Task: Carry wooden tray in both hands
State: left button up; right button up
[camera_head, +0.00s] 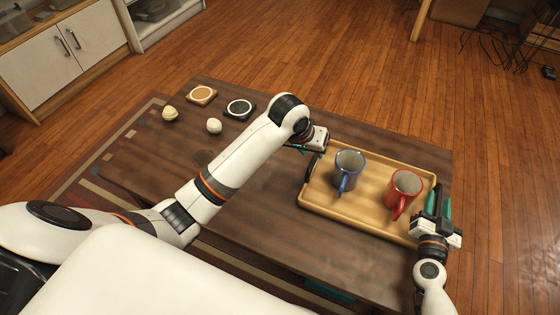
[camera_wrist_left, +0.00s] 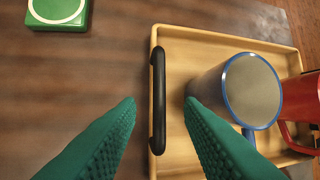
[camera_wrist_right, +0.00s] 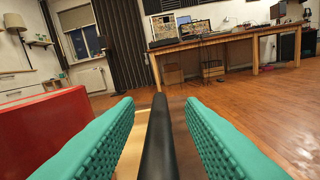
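The wooden tray (camera_head: 370,218) lies on the dark table, with a black handle at each end. A blue mug (camera_head: 348,168) and a red mug (camera_head: 404,190) stand upright on it. My left gripper (camera_head: 309,153) is at the tray's left end. In the left wrist view its green fingers are apart, with the black left handle (camera_wrist_left: 158,95) between them and gaps showing. My right gripper (camera_head: 439,203) is at the right end. In the right wrist view its fingers are apart on either side of the black right handle (camera_wrist_right: 158,140), with gaps showing.
Two coasters (camera_head: 202,95) (camera_head: 239,109) and two small pale round objects (camera_head: 170,113) (camera_head: 214,126) lie at the table's far left. A green coaster (camera_wrist_left: 57,12) lies left of the tray in the left wrist view.

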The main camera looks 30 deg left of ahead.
jog(key=shift+s, duration=0.1)
jog(key=s, duration=1.2)
jog(key=shift+d, duration=0.25)
pick_arm(q)
jog(key=v, duration=0.6)
pick_arm(e)
jog(key=shift+w, duration=0.1)
